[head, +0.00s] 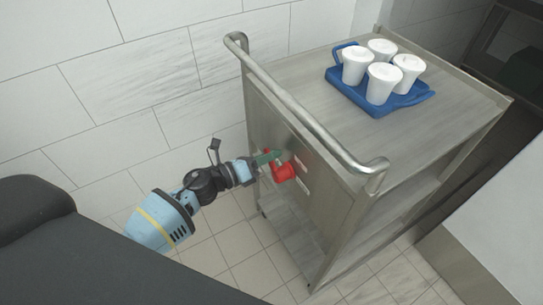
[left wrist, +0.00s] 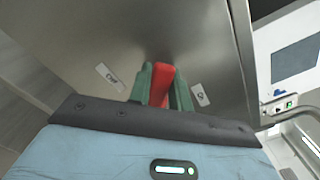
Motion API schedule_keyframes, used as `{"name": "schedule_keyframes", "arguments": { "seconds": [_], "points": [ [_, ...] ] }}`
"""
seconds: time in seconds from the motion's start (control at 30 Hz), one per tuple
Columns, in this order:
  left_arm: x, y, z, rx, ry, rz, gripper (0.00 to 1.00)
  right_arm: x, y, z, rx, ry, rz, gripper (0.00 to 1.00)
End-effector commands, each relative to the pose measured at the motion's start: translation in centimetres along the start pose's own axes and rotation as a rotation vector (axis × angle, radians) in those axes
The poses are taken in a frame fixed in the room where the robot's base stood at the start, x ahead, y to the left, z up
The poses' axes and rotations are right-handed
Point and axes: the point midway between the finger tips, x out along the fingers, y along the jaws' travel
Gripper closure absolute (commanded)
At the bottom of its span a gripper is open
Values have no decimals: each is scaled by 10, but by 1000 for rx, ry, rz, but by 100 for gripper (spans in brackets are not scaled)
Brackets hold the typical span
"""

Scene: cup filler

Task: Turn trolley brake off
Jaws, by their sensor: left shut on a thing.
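The metal trolley (head: 310,213) stands by the tiled wall, with a red brake lever (head: 285,173) on its end panel. My left gripper (head: 268,158) reaches the panel from the left, its green fingers shut around the lever. In the left wrist view the red lever (left wrist: 162,82) sits between the two green fingers and points roughly straight up in that picture. A white label lies on each side of it, a left label (left wrist: 110,77) and a right label (left wrist: 200,94); their print is too small to read surely. My right gripper is out of view.
A blue tray (head: 350,91) with several white lidded cups stands on the trolley top. A curved handle bar (head: 310,122) spans the end above the lever. A white surface (head: 500,215) stands at the right. Tiled floor (head: 230,245) is clear below my arm.

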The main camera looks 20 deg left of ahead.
Motion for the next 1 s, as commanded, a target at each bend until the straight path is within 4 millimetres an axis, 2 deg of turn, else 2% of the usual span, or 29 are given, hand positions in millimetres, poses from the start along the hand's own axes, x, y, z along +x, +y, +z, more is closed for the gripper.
{"name": "schedule_keyframes", "arguments": {
  "seconds": [0.6, 1.0],
  "points": [
    [0, 32, -9, -559, 0, 2, 100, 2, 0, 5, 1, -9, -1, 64],
    [0, 41, -16, -761, -1, 2, 100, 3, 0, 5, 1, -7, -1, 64]
  ]
}}
